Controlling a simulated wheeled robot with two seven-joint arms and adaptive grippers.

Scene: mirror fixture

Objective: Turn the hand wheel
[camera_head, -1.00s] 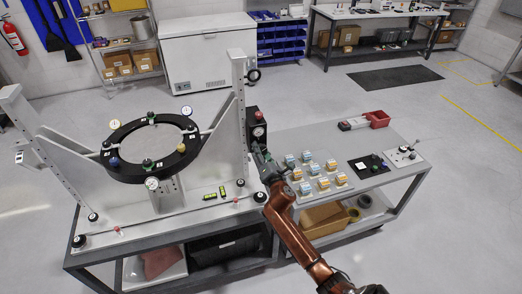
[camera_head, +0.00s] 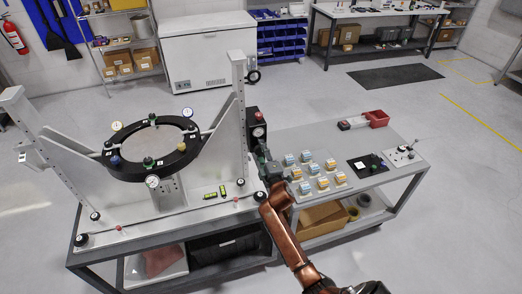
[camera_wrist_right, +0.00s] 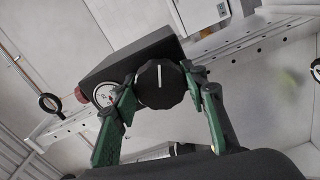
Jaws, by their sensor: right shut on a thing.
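The hand wheel (camera_wrist_right: 161,84) shows in the right wrist view as a dark, scalloped knob with a white line, on the face of a black box. My right gripper (camera_wrist_right: 163,86) has its green fingers on both sides of the wheel and is shut on it. In the head view, the right gripper (camera_head: 264,163) is at the black box (camera_head: 256,122) beside the fixture's right upright, and it hides the wheel. The black mirror ring (camera_head: 186,154) is held between two grey uprights, with gauges around it. My left gripper is not in view.
Right of the gripper, a side table (camera_head: 345,137) carries several small blue, white and orange boxes (camera_head: 307,172), a red bin (camera_head: 377,118) and a black pad (camera_head: 366,166). The floor behind is mostly clear.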

